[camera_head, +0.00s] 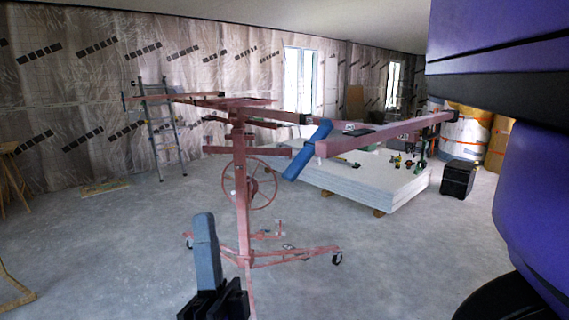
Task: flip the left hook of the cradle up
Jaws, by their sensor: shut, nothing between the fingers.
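The pinkish-red panel lift stands mid-floor, with its cradle on top of the mast (242,195). The near bar of the cradle (385,135) runs right, with a dark piece at its far end. A blue hook-like piece (307,150) sits at the left end of this bar. It slants, its upper end to the right and its lower end below the bar. My gripper (204,218), black with blue-grey fingers, points up at the bottom of the view, left of the mast. Its fingers are together and empty. It appears lower than the hook and clear of it.
The lift's handwheel (262,184) and wheeled legs (295,252) are near the mast. A stack of white panels (365,182) with tools on it lies behind the near bar. A stepladder (160,125) stands by the back wall. The left floor is mostly clear.

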